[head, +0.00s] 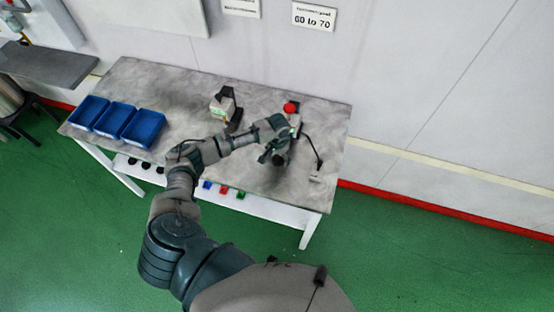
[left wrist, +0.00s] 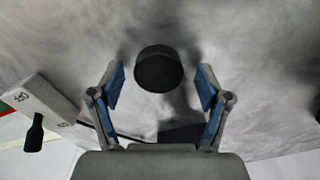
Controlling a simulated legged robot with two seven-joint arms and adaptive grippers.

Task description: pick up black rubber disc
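A black rubber disc (left wrist: 158,70) shows in the left wrist view, on or just above the grey tabletop. My left gripper (left wrist: 160,84) is open, with one blue-padded finger on each side of the disc and clear gaps to both. The disc is a little beyond the fingertips in that view. In the head view my left gripper (head: 269,153) is over the right part of the table, and the disc is hard to make out against its dark fingers. My right gripper is not in view.
Three blue bins (head: 143,128) stand at the table's left end. A small device (head: 222,106) stands at the middle back. A red button (head: 291,107) and a black cable (head: 316,150) are near the gripper. Dark round pieces and coloured items (head: 224,189) lie on the lower shelf.

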